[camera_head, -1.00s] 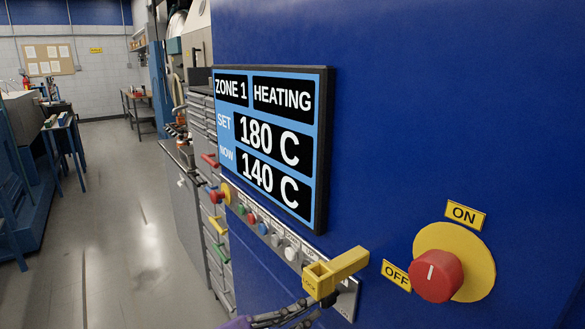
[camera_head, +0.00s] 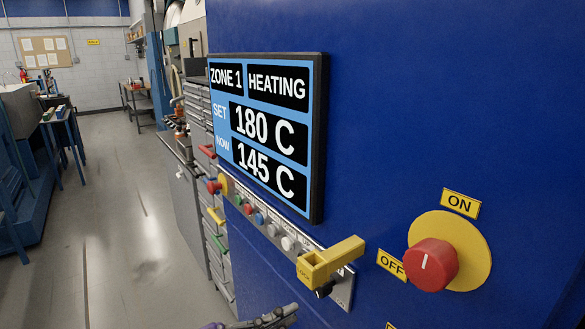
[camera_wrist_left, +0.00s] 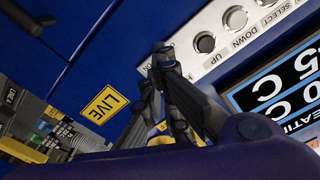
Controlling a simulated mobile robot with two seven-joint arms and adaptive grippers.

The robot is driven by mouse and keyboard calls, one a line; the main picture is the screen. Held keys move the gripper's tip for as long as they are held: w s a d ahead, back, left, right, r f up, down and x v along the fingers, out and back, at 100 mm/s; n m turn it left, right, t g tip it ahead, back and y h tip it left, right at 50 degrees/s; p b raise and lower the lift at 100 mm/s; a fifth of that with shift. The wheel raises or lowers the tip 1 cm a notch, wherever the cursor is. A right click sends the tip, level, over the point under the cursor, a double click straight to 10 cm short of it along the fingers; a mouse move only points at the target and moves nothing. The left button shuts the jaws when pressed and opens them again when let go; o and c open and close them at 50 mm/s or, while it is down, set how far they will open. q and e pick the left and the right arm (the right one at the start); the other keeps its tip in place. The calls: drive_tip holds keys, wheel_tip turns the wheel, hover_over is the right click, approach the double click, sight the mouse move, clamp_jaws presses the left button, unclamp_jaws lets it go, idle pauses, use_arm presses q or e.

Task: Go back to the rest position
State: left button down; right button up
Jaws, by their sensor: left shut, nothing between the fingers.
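My left gripper (camera_head: 290,310) shows at the bottom edge of the head view, below the yellow key-switch lever (camera_head: 330,262) and apart from it. Its fingers are closed with nothing between them. In the left wrist view the closed fingertips (camera_wrist_left: 163,58) are in front of the blue cabinet, near the button strip. Most of the left arm is out of the head view. My right gripper is in neither view.
The display (camera_head: 262,135) reads ZONE 1, HEATING, set 180 C, now 145 C. A red knob (camera_head: 430,265) sits between ON and OFF labels. A button panel (camera_head: 265,222) runs below the display. Free floor (camera_head: 120,220) lies to the left.

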use_arm(q)
drive_tip(key=shift+s+a, duration=0.3)
drive_tip(key=shift+a, duration=0.1)
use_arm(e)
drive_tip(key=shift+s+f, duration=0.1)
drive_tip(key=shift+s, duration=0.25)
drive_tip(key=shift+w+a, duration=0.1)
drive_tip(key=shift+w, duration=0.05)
